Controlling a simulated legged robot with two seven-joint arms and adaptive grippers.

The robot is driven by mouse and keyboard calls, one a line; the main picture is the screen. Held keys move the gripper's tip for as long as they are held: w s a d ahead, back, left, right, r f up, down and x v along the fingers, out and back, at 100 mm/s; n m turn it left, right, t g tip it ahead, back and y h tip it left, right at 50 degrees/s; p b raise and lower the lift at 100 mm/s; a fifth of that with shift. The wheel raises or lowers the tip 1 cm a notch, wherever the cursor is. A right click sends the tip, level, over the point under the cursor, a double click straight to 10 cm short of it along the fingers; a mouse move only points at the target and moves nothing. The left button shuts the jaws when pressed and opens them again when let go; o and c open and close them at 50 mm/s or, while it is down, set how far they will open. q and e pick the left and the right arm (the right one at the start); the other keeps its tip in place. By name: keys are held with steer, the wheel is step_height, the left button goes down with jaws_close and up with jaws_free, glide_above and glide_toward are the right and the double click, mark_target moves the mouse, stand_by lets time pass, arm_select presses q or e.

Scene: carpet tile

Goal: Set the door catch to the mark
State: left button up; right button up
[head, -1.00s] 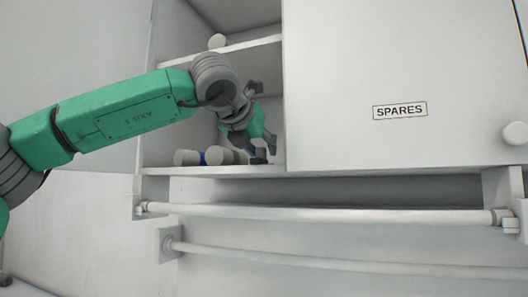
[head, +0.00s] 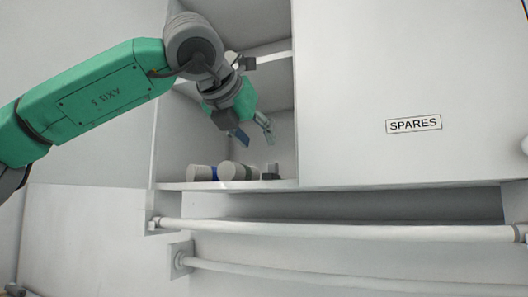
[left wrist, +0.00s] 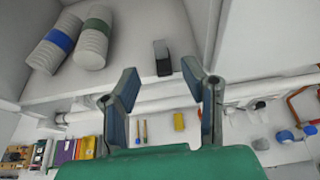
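A small dark block (head: 270,172), which may be the door catch, sits on the cabinet's lower shelf near the door edge. It also shows in the left wrist view (left wrist: 162,57), beyond the fingertips. The white door (head: 400,70) marked SPARES covers the right part of the cabinet. I cannot make out a mark. My left gripper (head: 254,134) is inside the open left part, above the shelf and apart from the block. Its fingers are spread and empty in the left wrist view (left wrist: 159,68). My right gripper is not in view.
Two ribbed cylinders lie on the shelf left of the block, one with a blue band (left wrist: 54,46), one with a green band (left wrist: 92,42). White rails (head: 340,229) run below the cabinet. Books (left wrist: 65,150) and tools lie lower down.

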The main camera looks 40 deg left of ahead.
mark_target(271, 164)
arm_select(q)
steer(key=shift+s+r, duration=0.15)
steer(key=shift+s, duration=0.2)
steer(key=p+x, duration=0.1)
steer(key=x, duration=0.4)
steer(key=p+x, duration=0.1)
steer(key=x, duration=0.4)
steer(key=shift+f+p, duration=0.25)
steer(key=shift+p, duration=0.15)
steer(key=shift+w+a+f, duration=0.15)
steer(key=shift+w+f, duration=0.15)
steer(key=shift+w, duration=0.2)
